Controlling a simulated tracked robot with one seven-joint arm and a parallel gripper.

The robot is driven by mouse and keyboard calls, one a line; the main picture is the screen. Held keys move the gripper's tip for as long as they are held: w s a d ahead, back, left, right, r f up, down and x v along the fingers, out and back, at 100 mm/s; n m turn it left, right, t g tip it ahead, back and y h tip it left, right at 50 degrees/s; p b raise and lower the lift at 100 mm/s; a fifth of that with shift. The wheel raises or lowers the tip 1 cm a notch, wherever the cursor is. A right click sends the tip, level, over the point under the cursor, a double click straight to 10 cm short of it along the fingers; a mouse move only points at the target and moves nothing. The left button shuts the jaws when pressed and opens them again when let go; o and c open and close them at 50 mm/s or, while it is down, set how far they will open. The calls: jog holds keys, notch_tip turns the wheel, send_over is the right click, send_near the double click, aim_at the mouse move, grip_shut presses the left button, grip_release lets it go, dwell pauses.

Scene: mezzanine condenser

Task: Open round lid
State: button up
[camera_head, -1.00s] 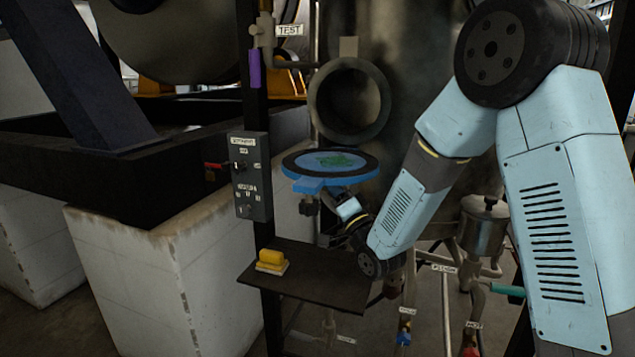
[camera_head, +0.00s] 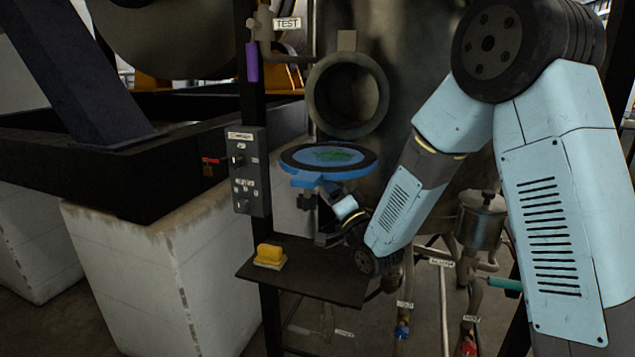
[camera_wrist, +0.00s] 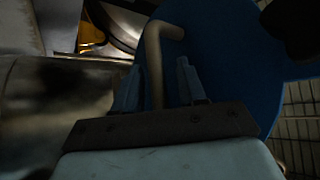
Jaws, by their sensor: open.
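The round lid (camera_head: 329,161) is blue with a black rim and a green patch on its upward face. It lies nearly flat, swung down below the round opening (camera_head: 347,97) of the tank, whose dark inside shows. In the wrist view, the blue underside of the lid (camera_wrist: 222,65) fills the upper right. A bent tan handle (camera_wrist: 154,72) stands between the two fingers of my gripper (camera_wrist: 158,68). The fingers are open around the handle, with gaps visible; whether either touches it I cannot tell. In the head view my gripper is below the lid, its fingertips partly hidden.
A grey control box (camera_head: 247,172) stands left of the lid. A dark shelf (camera_head: 310,283) with a yellow block (camera_head: 269,256) lies below. A white concrete block (camera_head: 165,270) is at the left. Pipes and a small metal vessel (camera_head: 481,222) crowd the right.

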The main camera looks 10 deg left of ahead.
jog(key=v, duration=1.3)
jog(key=shift+f, duration=0.15)
jog(key=shift+s+d, duration=0.1)
jog(key=w+d+r+n+g+h, duration=0.1)
jog(key=w+d+r+n+h, duration=0.1)
jog(key=w+d+r+h, duration=0.35)
jog(key=s+d+r+g+h, duration=0.2)
jog(key=d+h, duration=0.7)
jog(key=d, duration=0.3)
jog(key=s+d+r+g+h, duration=0.1)
jog(key=s+d+g+h, duration=0.1)
jog(key=s+d, duration=0.4)
jog(key=s+d+r+g+h, duration=0.1)
jog(key=s+d+g, duration=0.4)
jog(key=s, duration=1.2)
jog(key=shift+s+d+r+m+h, duration=0.35)
jog(key=shift+d+r+m, duration=0.05)
jog(key=shift+d+r, duration=0.25)
